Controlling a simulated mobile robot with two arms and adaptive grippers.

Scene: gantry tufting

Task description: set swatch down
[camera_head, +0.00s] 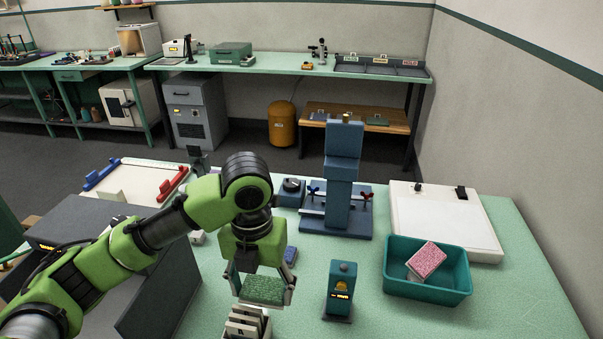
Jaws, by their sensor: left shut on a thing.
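My left gripper (262,296) hangs over the near middle of the green bench, pointing down. It is shut on a green textured swatch (263,288), with a finger on either side. Just below it is a rack (245,325) of several pale upright dividers, partly cut off by the bottom edge; I cannot tell whether the swatch touches it. A pink swatch (428,259) leans in a teal bin (428,293) on the right, with a pale piece beside it. My right gripper is not in view.
A blue press-like machine (341,180) stands behind the gripper. A small blue device (341,288) stands to its right. A white flat panel (447,222) lies behind the bin. A dark grey box (160,290) is at left, under my arm. The bench's right front is clear.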

